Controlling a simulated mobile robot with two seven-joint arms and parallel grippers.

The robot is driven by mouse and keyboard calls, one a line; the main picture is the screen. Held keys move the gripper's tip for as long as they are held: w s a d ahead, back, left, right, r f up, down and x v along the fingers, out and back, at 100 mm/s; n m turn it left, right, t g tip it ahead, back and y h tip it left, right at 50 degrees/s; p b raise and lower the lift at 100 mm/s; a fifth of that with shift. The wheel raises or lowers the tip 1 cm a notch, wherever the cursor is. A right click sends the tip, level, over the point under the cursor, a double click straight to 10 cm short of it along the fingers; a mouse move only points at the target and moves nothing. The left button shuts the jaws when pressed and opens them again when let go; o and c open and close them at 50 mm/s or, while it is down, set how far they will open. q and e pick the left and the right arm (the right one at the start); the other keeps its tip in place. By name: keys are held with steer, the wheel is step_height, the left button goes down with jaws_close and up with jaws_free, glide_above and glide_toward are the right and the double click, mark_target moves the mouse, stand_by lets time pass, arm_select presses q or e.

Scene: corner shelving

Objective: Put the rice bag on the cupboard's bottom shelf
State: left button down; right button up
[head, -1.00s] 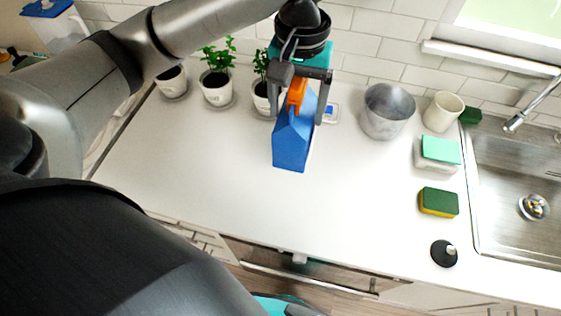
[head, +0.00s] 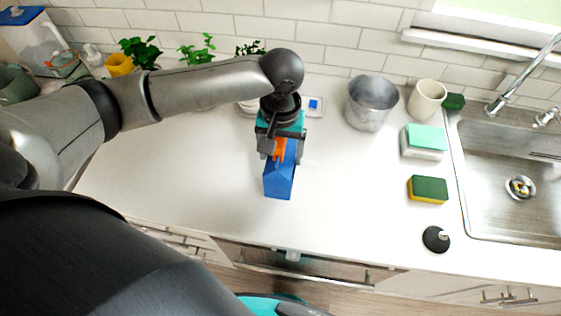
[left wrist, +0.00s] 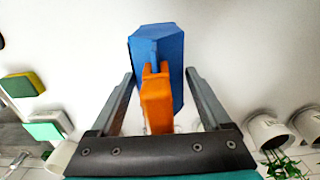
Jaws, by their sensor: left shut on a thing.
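The rice bag, a blue block-shaped pack (head: 278,185) with an orange piece (head: 280,150) at its top, is in my left gripper (head: 281,158) over the middle of the counter. The orange piece also shows there between the fingers (left wrist: 157,105). I cannot tell whether its base touches the counter. My right gripper is not in view. The cupboard's bottom shelf is not identifiable in these frames.
The white counter (head: 170,180) is clear around the pack. A metal pot (head: 370,104), a cream cup (head: 427,99), sponges (head: 428,189) and a black round item (head: 436,239) stand right, beside the sink (head: 510,195). Potted plants (head: 198,50) line the back wall.

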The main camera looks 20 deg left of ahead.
arm_select(q)
steer(key=shift+f, duration=2.2)
jaws_free()
steer(key=shift+s, duration=0.1)
